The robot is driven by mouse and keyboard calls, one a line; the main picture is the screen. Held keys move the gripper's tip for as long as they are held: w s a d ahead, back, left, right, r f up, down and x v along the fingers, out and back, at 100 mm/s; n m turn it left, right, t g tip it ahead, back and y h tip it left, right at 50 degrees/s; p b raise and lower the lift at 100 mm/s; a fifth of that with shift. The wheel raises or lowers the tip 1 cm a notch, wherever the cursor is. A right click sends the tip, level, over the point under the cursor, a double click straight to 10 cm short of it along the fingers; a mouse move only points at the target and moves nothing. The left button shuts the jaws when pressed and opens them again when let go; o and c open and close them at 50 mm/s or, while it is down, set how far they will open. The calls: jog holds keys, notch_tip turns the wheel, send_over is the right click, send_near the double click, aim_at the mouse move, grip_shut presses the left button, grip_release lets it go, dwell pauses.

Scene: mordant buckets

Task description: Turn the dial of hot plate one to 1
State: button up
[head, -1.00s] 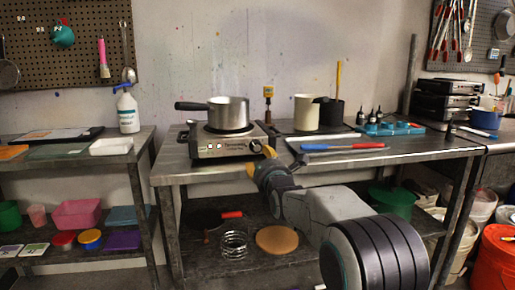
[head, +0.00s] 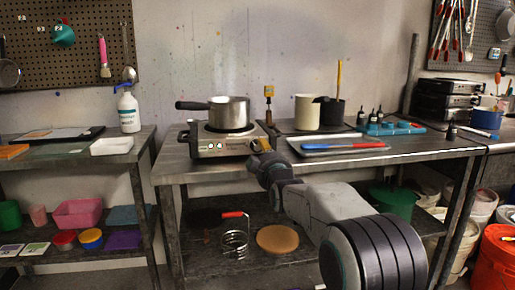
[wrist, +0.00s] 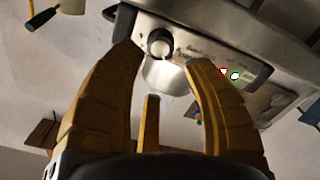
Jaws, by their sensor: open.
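The silver hot plate (head: 205,150) stands on the metal table with a saucepan (head: 229,113) on its burner. In the wrist view its front panel (wrist: 190,48) slants across the top, with the round dial (wrist: 160,42) near its left end. A red and a green light show farther right on the panel. My gripper (head: 260,146) is at the panel's right end in the head view and hides the dial there. Its yellow fingers (wrist: 165,60) are spread on either side of the dial in the wrist view, holding nothing. I cannot tell whether they touch it.
A yellow-topped tool (head: 268,92) stands behind the hot plate. A cream container (head: 307,112) and a dark cup (head: 332,113) are to its right. A tray with red and blue tools (head: 343,147) lies on the right.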

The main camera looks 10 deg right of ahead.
aim_at(257, 147)
jog(key=shift+w+f+m+b, duration=0.1)
jog(key=shift+w+m+b, duration=0.2)
jog(key=shift+m, duration=0.65)
jog(key=shift+w+f+m+b, duration=0.1)
jog(key=shift+w+m+b, duration=0.2)
jog(key=shift+m, duration=0.7)
jog(key=shift+w+f+m+b, duration=0.15)
jog(key=shift+w+m, duration=0.2)
jog(key=shift+m, duration=0.6)
jog(key=shift+w+r+b, duration=0.15)
jog(key=shift+w+b, duration=0.7)
jog(key=shift+w, duration=0.5)
jog(key=shift+w+r, duration=0.15)
jog(key=shift+w, duration=1.2)
jog(key=shift+o, duration=0.3)
